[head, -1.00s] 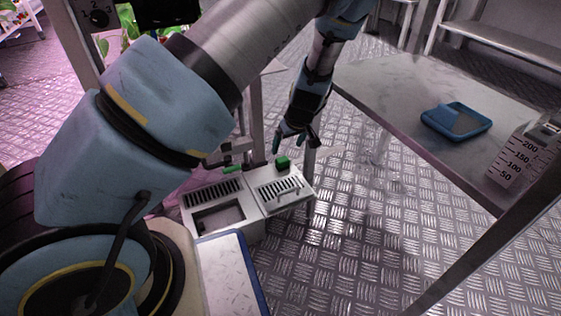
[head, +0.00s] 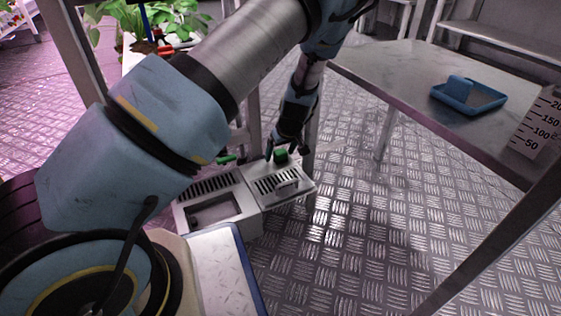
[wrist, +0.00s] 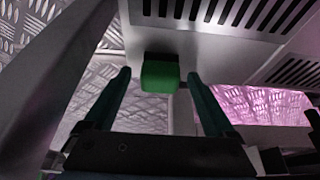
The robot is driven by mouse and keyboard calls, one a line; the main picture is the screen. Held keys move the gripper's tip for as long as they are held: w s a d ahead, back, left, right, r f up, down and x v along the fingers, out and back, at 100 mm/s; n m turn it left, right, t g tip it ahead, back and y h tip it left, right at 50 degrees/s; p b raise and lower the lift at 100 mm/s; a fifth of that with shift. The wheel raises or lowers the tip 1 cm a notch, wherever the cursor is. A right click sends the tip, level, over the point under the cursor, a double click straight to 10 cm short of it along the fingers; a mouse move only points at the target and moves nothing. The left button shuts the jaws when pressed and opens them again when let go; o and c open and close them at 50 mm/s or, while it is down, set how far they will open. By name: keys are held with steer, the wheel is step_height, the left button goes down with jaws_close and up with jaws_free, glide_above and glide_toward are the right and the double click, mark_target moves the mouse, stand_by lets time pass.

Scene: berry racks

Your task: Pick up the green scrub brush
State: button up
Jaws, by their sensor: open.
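The green scrub brush (head: 281,155) stands as a small green block on the grey vented box in the head view. In the wrist view the brush (wrist: 160,75) shows a bright green face and a darker end, midway between my fingers. My gripper (head: 284,150) is at the brush, pointing down. In the wrist view my gripper (wrist: 157,82) is open, with one dark green finger on each side of the brush and a gap on both sides. The far side of the brush is hidden.
The grey vented box (head: 250,200) has slots and a recess, with another green item (head: 226,159) at its back edge. The patterned floor (head: 340,240) in front is clear.

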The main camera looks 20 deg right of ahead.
mark_target(281, 151)
jaws_close()
stand_by(0.8)
steer(key=shift+r, duration=0.2)
steer(key=shift+r+p, duration=0.55)
step_height(281, 151, up, 6)
steer(key=p, duration=0.3)
steer(key=shift+p, duration=0.4)
steer(key=s+d+p, duration=0.1)
steer(key=s+p, duration=0.5)
steer(key=s, duration=1.2)
steer(key=shift+d+f, duration=0.2)
steer(key=shift+d, duration=0.1)
